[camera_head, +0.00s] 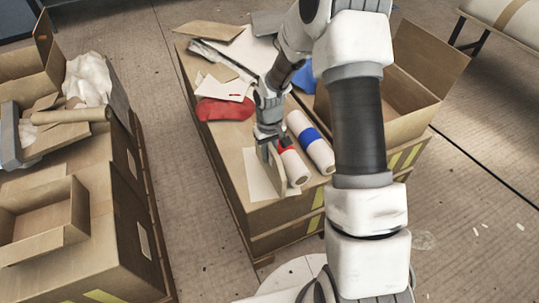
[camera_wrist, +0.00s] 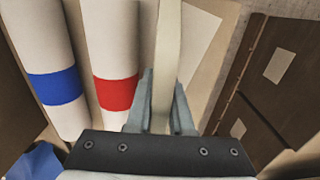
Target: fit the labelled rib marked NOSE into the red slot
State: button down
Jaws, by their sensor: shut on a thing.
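My gripper (camera_head: 268,146) is shut on a thin pale board, the rib (camera_head: 278,172), and holds it on edge near the front of a cardboard-topped stack. In the wrist view the fingers (camera_wrist: 162,88) grip the rib (camera_wrist: 168,45) from both sides. No NOSE lettering is readable on it. Just beside it lies a white roll with a red band (camera_head: 286,145), which also shows in the wrist view (camera_wrist: 115,92). I cannot make out a red slot as such. Whether the rib touches the roll or surface below is unclear.
A white roll with a blue band (camera_head: 311,135) lies to the right, near an open carton (camera_head: 407,124). A flat pale sheet (camera_head: 258,172) lies left of the rib. A red piece (camera_head: 224,109) and loose sheets lie farther back. Boxes (camera_head: 45,215) stand at left across an aisle.

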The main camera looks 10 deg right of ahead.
jog(key=c, duration=1.2)
grip_release()
jog(key=shift+f, duration=0.15)
jog(key=shift+c, duration=0.2)
jog(key=o, duration=0.4)
jog(key=shift+o, duration=0.2)
